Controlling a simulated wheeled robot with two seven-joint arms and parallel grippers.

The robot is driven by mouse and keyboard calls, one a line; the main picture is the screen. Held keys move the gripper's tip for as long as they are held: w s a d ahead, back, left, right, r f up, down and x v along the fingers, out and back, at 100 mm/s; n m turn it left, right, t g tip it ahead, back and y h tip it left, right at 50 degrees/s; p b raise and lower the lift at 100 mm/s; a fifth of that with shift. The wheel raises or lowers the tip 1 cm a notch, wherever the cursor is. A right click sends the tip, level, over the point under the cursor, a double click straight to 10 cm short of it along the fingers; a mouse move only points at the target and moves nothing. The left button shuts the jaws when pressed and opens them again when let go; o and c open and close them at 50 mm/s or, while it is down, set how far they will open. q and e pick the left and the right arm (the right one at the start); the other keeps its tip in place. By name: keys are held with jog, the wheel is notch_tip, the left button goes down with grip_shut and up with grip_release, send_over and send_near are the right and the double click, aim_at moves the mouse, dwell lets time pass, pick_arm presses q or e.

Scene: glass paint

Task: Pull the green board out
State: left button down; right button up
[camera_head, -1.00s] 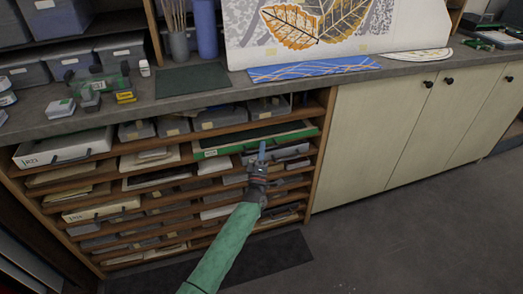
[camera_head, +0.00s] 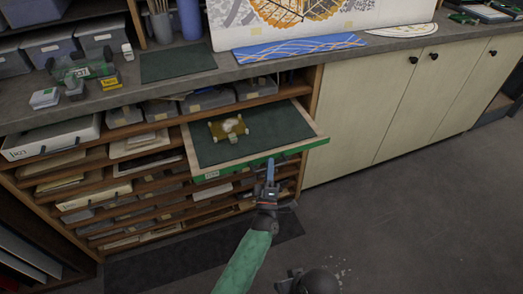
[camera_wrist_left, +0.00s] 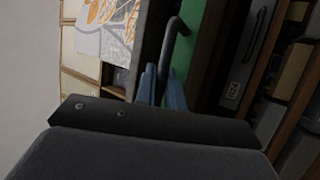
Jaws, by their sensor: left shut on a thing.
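The green board (camera_head: 255,145) is a shallow tray with a dark green surface, pale wooden sides and a bright green front edge with a small label. It sticks well out of the wooden rack below the counter. My left gripper (camera_head: 271,172) is at the middle of its front edge, blue fingers shut on its handle. In the left wrist view the blue fingers (camera_wrist_left: 160,88) are around the dark curved handle (camera_wrist_left: 177,30), beside the green front (camera_wrist_left: 187,45). The fingers partly hide the grip.
A small yellow-brown object (camera_head: 228,127) lies on the board. Other shelves (camera_head: 130,165) hold trays, papers and boxes; a white drawer (camera_head: 50,137) is at left. The counter (camera_head: 190,85) is above, pale cupboards (camera_head: 370,115) at right.

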pick_arm(q)
jog(key=s+d, duration=0.2)
jog(key=s, duration=0.5)
jog(key=shift+s+d, duration=0.15)
jog(key=shift+d, duration=0.05)
pick_arm(e)
jog(key=shift+s+d+r, duration=0.15)
jog(key=shift+d+r, duration=0.15)
pick_arm(q)
jog(key=c, duration=1.8)
grip_release()
jog(key=shift+f, duration=0.2)
pick_arm(e)
jog(key=shift+f, duration=0.1)
